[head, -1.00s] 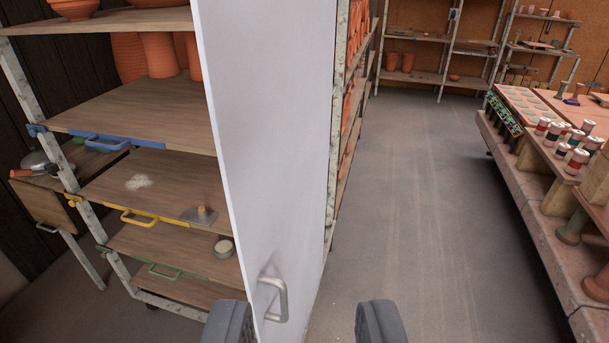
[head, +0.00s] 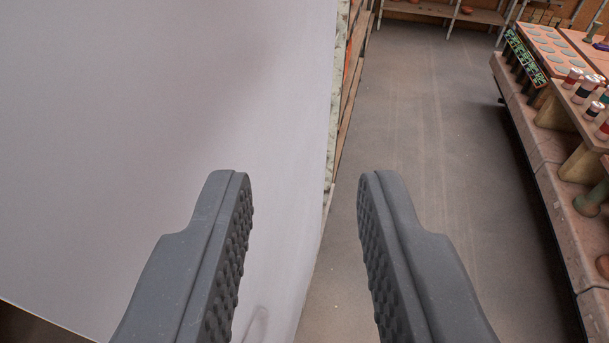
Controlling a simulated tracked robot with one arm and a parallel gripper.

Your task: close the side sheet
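The side sheet (head: 130,130) is a large plain white panel that fills the left half of the view. Its right edge runs beside the rack's mottled upright, and its lower edge shows at the bottom left. My gripper (head: 303,185) is open, with two dark grey, studded fingers and nothing between them. The left finger appears in front of the sheet and the right finger over the floor. A faint curved shape (head: 258,322) shows low on the sheet beside the left finger; I cannot tell whether it is the handle or its shadow.
The grey concrete floor (head: 405,120) of the aisle is clear. At the right stands a long bench (head: 530,140) with trays, small jars and stands. Open shelving (head: 445,10) stands at the far end. The sheet hides most of the rack (head: 333,165).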

